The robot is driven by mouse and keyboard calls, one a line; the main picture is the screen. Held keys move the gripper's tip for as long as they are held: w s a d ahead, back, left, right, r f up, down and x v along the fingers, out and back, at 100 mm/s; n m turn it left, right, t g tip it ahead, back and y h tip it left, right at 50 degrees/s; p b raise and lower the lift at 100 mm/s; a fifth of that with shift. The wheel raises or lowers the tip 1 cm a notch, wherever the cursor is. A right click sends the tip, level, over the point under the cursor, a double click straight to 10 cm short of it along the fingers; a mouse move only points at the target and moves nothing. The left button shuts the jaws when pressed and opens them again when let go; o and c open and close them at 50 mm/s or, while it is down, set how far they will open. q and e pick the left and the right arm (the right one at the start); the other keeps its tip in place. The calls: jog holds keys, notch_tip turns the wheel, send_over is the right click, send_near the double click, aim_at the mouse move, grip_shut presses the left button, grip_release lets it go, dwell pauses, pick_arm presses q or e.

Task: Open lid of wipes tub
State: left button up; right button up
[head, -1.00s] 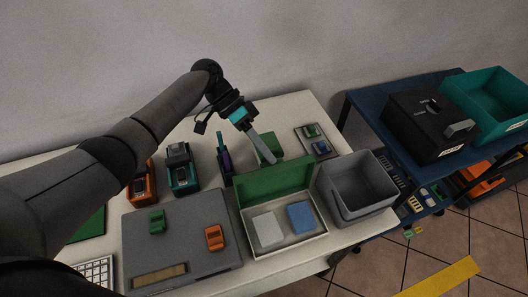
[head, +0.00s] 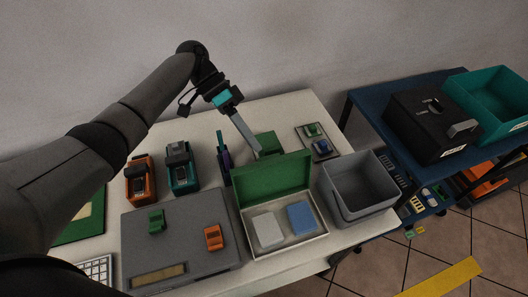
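I cannot surely tell which thing is the wipes tub. A white box (head: 287,247) with a raised green lid (head: 275,182) stands at the front of the table. It holds a white block (head: 267,229) and a blue block (head: 301,217). A green box (head: 268,143) sits behind the lid, its lower part hidden. My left gripper (head: 255,149) reaches down from the upper left, its grey finger close behind the raised lid and beside the green box. Whether it touches either is unclear. Only one finger shows clearly, so its opening is unclear. My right gripper is out of view.
A grey open bin (head: 362,197) stands right of the white box. A grey case (head: 184,250) with small clips lies at the left. Orange (head: 140,183) and teal (head: 180,172) devices and a purple-green tool (head: 224,160) stand behind it. A blue cart (head: 370,113) stands at the right.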

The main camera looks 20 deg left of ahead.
pick_arm(q)
jog(key=v, duration=0.9)
jog(key=shift+r, duration=0.4)
